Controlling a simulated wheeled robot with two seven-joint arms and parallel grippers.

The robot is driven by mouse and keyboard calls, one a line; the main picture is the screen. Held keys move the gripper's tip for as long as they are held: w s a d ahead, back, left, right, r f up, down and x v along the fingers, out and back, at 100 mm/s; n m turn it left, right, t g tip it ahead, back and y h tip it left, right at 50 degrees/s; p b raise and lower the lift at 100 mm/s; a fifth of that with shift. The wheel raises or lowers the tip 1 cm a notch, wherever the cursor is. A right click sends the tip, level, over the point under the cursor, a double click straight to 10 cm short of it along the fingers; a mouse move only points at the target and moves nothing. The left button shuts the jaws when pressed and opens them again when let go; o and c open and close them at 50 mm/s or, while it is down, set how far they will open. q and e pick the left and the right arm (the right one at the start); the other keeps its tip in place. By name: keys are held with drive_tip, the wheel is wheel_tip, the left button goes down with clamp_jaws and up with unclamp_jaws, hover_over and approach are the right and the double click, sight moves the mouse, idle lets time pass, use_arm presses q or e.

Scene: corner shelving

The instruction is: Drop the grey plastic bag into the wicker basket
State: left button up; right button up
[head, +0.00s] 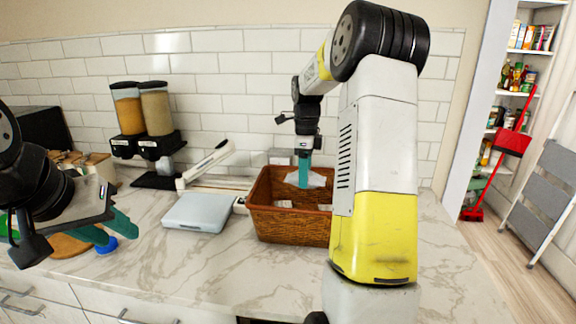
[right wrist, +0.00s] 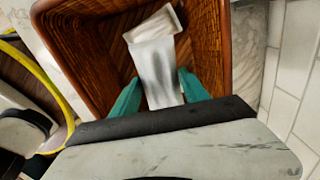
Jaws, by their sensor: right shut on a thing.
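The grey plastic bag (head: 314,180) is pale and crumpled in the head view, at the fingertips of my right gripper (head: 304,176). In the right wrist view, the bag (right wrist: 157,70) lies between the teal fingers of the gripper (right wrist: 158,88), which is shut on it. The wicker basket (head: 289,227) stands on the counter, and the bag is over its opening. The brown basket wall (right wrist: 91,52) surrounds the bag in the right wrist view. My arm hides the basket's right part. My left gripper (head: 106,229) is open and empty at the left.
Small white pieces (head: 284,204) show inside the basket. A pale flat scale (head: 197,212) and a white long-armed device (head: 206,165) stand left of it. Two food dispensers (head: 146,110) stand further back. A blue round thing (head: 107,246) is below my left gripper. The front marble counter is clear.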

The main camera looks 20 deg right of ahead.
drive_tip(key=shift+f, duration=0.3)
drive_tip(key=o, duration=1.4)
drive_tip(key=shift+r, duration=0.1)
wheel_tip(320, 180, up, 7)
drive_tip(key=shift+r, duration=0.35)
